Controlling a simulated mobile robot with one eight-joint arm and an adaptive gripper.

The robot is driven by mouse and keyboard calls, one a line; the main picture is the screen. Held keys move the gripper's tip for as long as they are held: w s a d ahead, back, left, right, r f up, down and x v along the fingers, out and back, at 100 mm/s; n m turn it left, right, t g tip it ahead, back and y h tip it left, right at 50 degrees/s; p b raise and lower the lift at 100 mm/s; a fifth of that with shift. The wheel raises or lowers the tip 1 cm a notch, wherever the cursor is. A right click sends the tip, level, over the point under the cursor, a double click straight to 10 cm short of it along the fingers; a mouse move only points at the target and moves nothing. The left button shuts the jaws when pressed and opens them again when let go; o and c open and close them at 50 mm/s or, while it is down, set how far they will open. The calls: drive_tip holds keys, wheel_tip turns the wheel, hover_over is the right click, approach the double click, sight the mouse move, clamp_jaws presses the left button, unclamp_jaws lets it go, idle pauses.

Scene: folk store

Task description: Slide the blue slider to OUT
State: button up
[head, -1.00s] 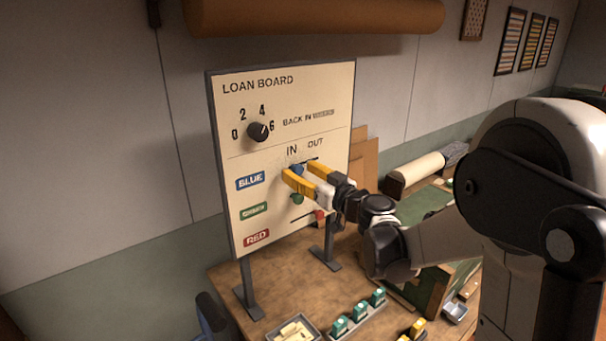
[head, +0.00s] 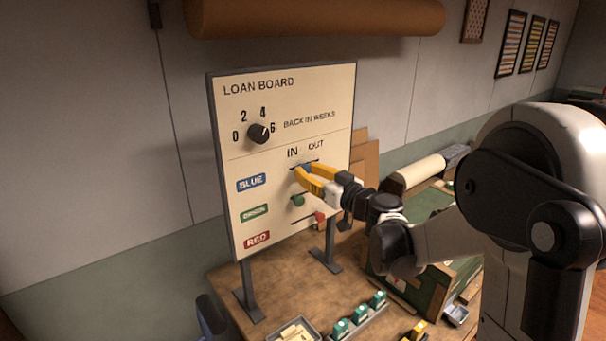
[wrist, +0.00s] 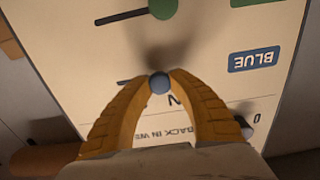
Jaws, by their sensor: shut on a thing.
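The blue slider (head: 306,168) is a small round knob on the upright loan board (head: 285,80), in the top row under the words IN and OUT. My gripper (head: 304,173) has its yellow fingers shut on it, hiding much of it in the head view. In the wrist view, the blue knob (wrist: 159,83) sits between the two fingertips (wrist: 160,78). Its dark slot (wrist: 131,81) shows to the left there, the board's OUT side, since the lettering appears upside down. The knob is towards the IN side.
Below are the green slider (head: 298,200), at its IN side, and the red slider (head: 320,217), at its OUT side. A black dial (head: 258,133) is above left. The table holds a small tray (head: 296,331) and several teal pieces (head: 360,312).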

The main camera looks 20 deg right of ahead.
drive_tip(key=shift+w+d, duration=0.35)
drive_tip(key=shift+d, duration=0.55)
drive_tip(key=shift+w+d, duration=0.4)
drive_tip(key=shift+d, duration=0.45)
drive_tip(key=shift+w+d, duration=0.35)
drive_tip(key=shift+d, duration=0.55)
drive_tip(key=o, duration=1.1)
drive_tip(key=shift+s+d, duration=0.1)
approach(316, 161)
drive_tip(key=v, duration=0.2)
drive_tip(key=shift+s+d+b, duration=0.1)
drive_tip(key=shift+s+b, duration=0.25)
drive_tip(key=shift+b, duration=0.05)
